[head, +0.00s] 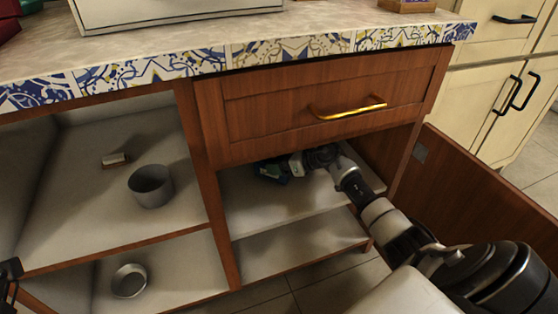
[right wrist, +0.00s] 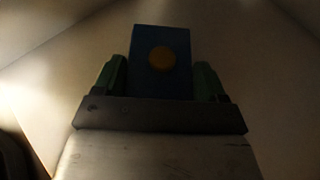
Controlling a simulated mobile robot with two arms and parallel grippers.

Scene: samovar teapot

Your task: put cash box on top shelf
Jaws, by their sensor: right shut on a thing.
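The cash box (right wrist: 160,62) is a dark blue block with a round yellow spot, seen in the right wrist view. My right gripper (right wrist: 160,82) has its green fingers shut on the two sides of it. In the head view my right arm reaches into the right compartment of the cabinet, under the drawer. There the box (head: 270,171) shows only as a small dark patch at the gripper, above the upper shelf (head: 285,205). I cannot tell whether it touches the shelf. A dark part of my left gripper (head: 10,275) shows at the left edge; its jaws cannot be made out.
A closed drawer with a gold handle (head: 347,112) is above the compartment. The open wooden door (head: 490,180) stands to the right of my arm. A divider (head: 205,185) separates the left compartment, which holds a grey cup (head: 150,186), a small cylinder (head: 115,160) and a lower bowl (head: 129,281).

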